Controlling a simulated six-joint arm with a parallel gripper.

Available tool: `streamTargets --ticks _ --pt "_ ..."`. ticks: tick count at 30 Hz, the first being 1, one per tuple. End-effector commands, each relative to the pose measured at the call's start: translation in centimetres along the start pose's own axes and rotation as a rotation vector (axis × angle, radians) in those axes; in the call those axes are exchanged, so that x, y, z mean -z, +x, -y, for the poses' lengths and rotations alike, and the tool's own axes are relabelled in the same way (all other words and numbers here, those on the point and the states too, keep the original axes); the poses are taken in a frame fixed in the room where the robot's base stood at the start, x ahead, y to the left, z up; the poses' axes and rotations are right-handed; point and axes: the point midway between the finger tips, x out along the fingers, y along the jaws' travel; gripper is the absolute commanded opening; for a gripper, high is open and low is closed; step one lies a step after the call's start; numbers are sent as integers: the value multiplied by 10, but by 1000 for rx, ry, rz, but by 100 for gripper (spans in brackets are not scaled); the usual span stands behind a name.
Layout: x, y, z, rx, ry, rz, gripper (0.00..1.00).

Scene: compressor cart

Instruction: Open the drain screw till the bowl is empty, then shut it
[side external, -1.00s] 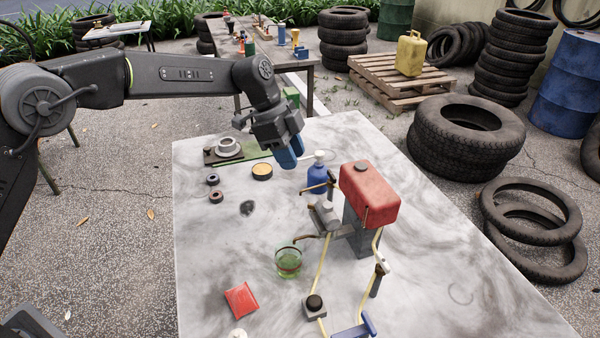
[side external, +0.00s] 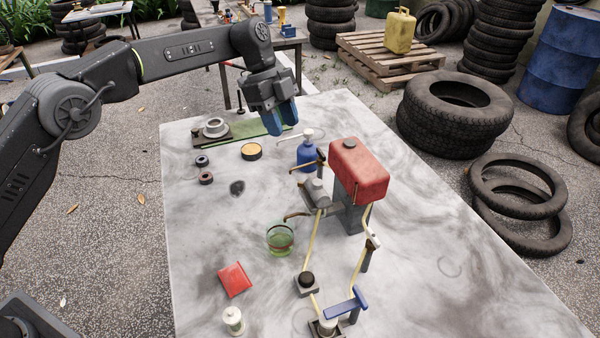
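My gripper (side external: 280,118) has blue fingers pointing down. It hangs above the back of the table, left of the blue bottle and away from the fittings; the finger gap is unclear. A grey fitting (side external: 315,192) sits beside the red tank (side external: 358,168), with a brown spout-like piece (side external: 297,215) at its lower left. A white-topped part (side external: 328,326) sits at the front by a blue bracket (side external: 346,304). I cannot make out the drain screw or the bowl's liquid level.
A blue pump bottle (side external: 307,153) stands behind the fitting. Yellowish hoses (side external: 311,240) run forward to a black-knobbed block (side external: 306,281). A red packet (side external: 235,280) and a white jar (side external: 233,320) lie front left. The table's left middle is mostly clear.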

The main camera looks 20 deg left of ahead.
Motion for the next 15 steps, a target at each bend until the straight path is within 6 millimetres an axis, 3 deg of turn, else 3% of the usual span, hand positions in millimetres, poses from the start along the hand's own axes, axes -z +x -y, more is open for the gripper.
streamTargets --ticks 5,15 --pt "0 16 0 -9 11 -1 40" --pt "0 84 -1 -8 9 -1 40"
